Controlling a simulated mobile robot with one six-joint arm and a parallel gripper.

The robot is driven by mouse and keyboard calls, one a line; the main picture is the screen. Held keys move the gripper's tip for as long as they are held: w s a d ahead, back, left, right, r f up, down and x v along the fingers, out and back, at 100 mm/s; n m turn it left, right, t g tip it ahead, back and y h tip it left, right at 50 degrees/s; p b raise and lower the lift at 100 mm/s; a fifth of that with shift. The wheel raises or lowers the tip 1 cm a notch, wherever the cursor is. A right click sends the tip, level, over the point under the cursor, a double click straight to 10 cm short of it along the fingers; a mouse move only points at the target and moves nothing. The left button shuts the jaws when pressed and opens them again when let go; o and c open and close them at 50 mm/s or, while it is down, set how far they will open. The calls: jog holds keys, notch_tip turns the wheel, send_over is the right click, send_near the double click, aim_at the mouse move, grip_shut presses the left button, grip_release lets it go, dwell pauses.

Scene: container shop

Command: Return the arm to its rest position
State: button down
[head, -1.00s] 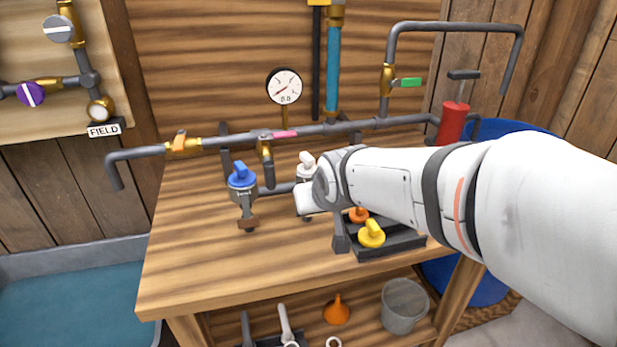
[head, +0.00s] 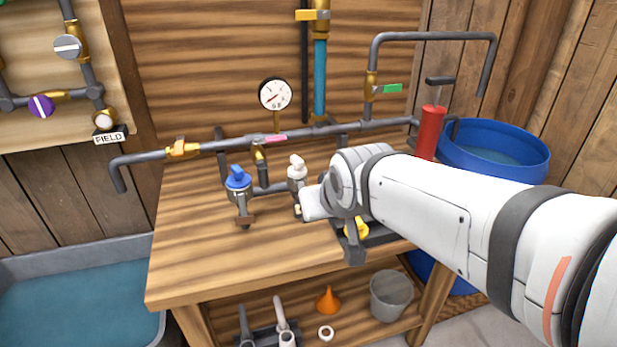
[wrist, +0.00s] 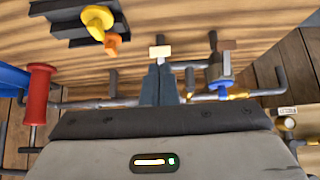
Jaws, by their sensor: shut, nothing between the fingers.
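My white arm reaches in from the right in the head view, over the right part of the wooden workbench (head: 200,262). My gripper shows in the wrist view (wrist: 159,84), its two dark fingers together and empty. In the head view my wrist hides the fingers. A small pale piece (wrist: 160,52) shows just beyond the fingertips in the wrist view; I cannot tell whether they touch. A white-knobbed valve (head: 297,172) stands just left of my wrist, and a blue-knobbed valve (head: 238,182) stands farther left. A yellow knob (head: 357,228) is partly hidden behind my wrist.
Grey pipes (head: 220,143) with a round gauge (head: 275,95) run along the bench's back. A red pump (head: 430,132) and blue barrel (head: 500,150) stand right. The lower shelf holds an orange funnel (head: 328,299) and grey bucket (head: 390,295). The bench's front left is clear.

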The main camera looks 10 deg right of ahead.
jog(key=shift+s+d+r, duration=0.15)
jog(key=shift+s+r, duration=0.1)
jog(key=shift+s, duration=0.2)
